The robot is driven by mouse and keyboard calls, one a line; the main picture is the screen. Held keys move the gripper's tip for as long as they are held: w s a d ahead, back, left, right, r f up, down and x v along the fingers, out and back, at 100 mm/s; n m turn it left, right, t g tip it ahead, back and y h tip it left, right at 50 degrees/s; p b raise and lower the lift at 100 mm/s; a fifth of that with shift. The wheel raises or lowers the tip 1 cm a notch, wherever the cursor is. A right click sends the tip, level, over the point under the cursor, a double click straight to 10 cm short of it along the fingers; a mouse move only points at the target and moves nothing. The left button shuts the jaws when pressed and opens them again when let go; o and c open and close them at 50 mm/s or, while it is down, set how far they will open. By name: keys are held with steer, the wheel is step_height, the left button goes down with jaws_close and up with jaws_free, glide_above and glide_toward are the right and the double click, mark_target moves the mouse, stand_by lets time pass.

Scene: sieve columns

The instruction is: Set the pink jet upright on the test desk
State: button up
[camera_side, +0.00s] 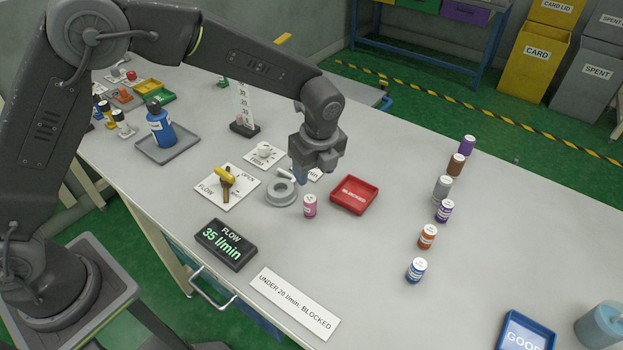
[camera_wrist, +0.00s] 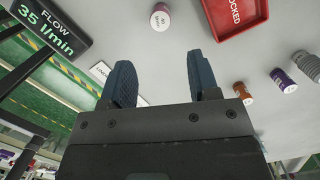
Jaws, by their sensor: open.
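The pink jet (camera_side: 310,207) stands upright on the test desk (camera_side: 370,255), apart from the grey ring fitting (camera_side: 282,194) on its left and the red tray on its right. It also shows in the wrist view (camera_wrist: 160,19), with its white labelled top facing the camera, beyond my fingertips. My gripper (camera_side: 302,178) is open and empty, low over the desk, just behind the jet in the side view. In the wrist view its two dark blue fingers (camera_wrist: 163,80) stand wide apart with nothing between them.
The red tray (camera_side: 354,195) marked BLOCKED is close by on the right. A yellow-handled flow valve (camera_side: 227,183) and a display (camera_side: 226,243) reading 35 l/min are on the left. Several coloured jets, including an orange one (camera_side: 427,236), form a row farther right.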

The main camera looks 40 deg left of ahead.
steer(key=shift+r, duration=0.35)
steer(key=s+a+r+n+t+h, duration=0.1)
steer(key=s+a+r+n, duration=0.35)
steer(key=r, duration=0.25)
steer(key=s+a+r+n+t, duration=0.1)
steer(key=s+a+r+n, duration=0.3)
steer(key=r, duration=0.3)
steer(key=s+a+r+n+t, duration=0.1)
steer(key=s+a+n, duration=0.1)
steer(key=s+n, duration=0.5)
steer(key=s+a+r+n+t, duration=0.1)
steer(key=s+a+n+t, duration=0.1)
steer(key=s+n, duration=0.5)
steer(key=shift+s+a+r+h, duration=0.3)
steer(key=shift+s+r, duration=0.1)
steer(key=shift+s, duration=1.1)
